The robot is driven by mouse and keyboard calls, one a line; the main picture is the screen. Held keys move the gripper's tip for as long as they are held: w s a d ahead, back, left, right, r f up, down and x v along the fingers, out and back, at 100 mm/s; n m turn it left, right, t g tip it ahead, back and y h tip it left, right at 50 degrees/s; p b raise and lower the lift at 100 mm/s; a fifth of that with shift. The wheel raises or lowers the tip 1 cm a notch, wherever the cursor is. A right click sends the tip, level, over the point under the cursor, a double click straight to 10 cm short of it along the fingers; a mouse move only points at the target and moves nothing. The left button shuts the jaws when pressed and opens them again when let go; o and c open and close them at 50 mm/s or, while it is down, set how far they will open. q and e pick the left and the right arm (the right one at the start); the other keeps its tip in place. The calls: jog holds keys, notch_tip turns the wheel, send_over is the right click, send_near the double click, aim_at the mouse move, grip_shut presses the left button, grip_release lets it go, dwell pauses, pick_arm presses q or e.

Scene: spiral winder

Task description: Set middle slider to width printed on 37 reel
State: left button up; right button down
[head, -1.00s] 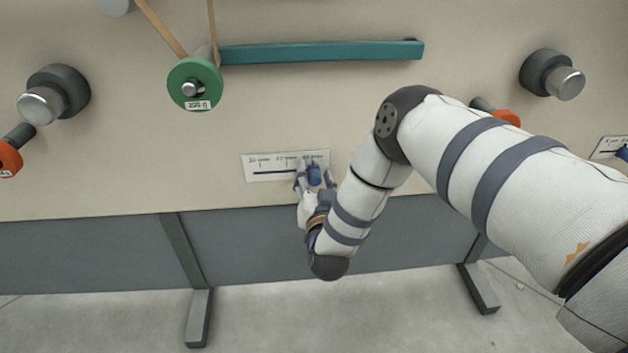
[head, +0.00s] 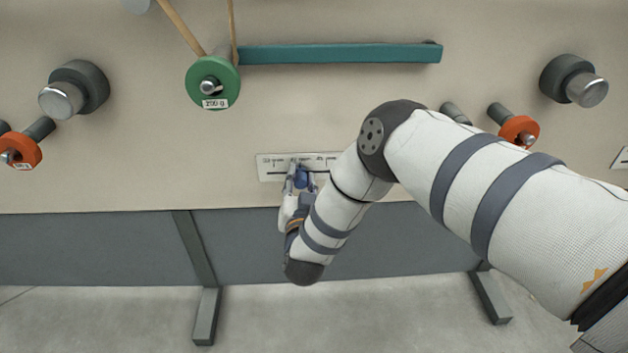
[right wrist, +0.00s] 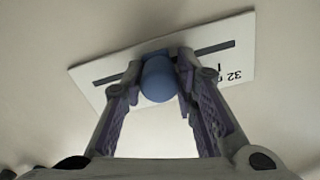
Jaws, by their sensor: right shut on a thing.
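The middle slider is a blue knob (head: 302,178) on a white scale plate (head: 264,174) with a dark slot, low on the beige panel. The plate bears several printed width marks, too small to read surely in the head view. My right gripper (head: 300,181) is shut on the knob, which stands near the middle mark. In the right wrist view, the two fingers (right wrist: 159,72) flank the blue knob (right wrist: 158,82), and an upside-down "32" shows at one end of the plate (right wrist: 238,58). No reel marked 37 shows. My left gripper is out of view.
Orange-ended pegs stand at left (head: 22,150) and right (head: 519,131). Silver-capped dark knobs are at left (head: 80,87) and right (head: 573,80).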

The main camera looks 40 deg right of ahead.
jog(key=c, duration=1.3)
grip_release()
jog(key=shift+c, duration=0.2)
jog(key=v, duration=1.2)
jog(key=shift+f, duration=0.1)
